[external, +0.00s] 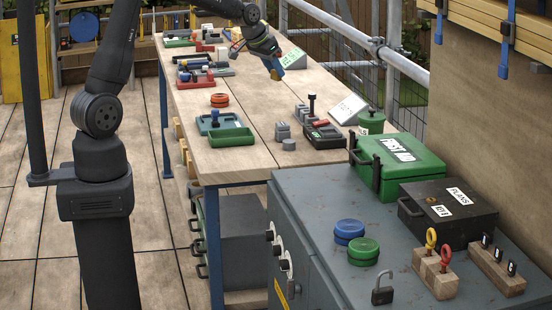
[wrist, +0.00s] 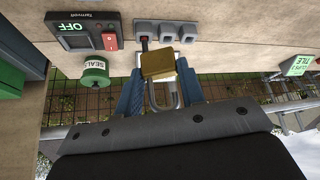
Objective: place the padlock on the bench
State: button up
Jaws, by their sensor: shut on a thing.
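My gripper (external: 272,62) is over the far part of the wooden bench (external: 255,105), towards its right edge. It is shut on a brass padlock (external: 275,74), which hangs below the blue fingers. In the wrist view the padlock (wrist: 158,66) has its brass body beyond the fingertips and its grey shackle between the blue fingers. The bench top (wrist: 235,20) shows behind it, with the bench edge close by. I cannot tell the exact gap between padlock and bench. A second, dark padlock (external: 382,290) stands on the grey cabinet.
Grey blocks (external: 282,131), a switch box (external: 323,134), a green SEALS spool (external: 371,123) and a sloped white sign (external: 347,108) stand on the near right of the bench. A green sign (external: 291,59) is beside my gripper. Bare wood lies mid-bench. Scaffold rails (external: 360,42) run along the right.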

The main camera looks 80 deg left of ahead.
notch_tip(320, 180, down, 5)
jog(key=shift+r, duration=0.1)
jog(key=a+f, duration=0.2)
jog(key=a, duration=0.2)
jog(key=a+f, duration=0.2)
jog(key=a, duration=0.1)
jog(key=a+f, duration=0.3)
jog(key=a, duration=0.1)
jog(key=shift+s+a, duration=0.3)
jog(key=shift+s, duration=0.1)
jog(key=shift+f, duration=2.05)
jog(key=o, duration=1.1)
jog(key=shift+f, duration=0.15)
jog(key=shift+r, duration=0.3)
jog(key=v, duration=1.1)
jog(key=shift+s+r, duration=0.25)
jog(key=shift+r, duration=0.05)
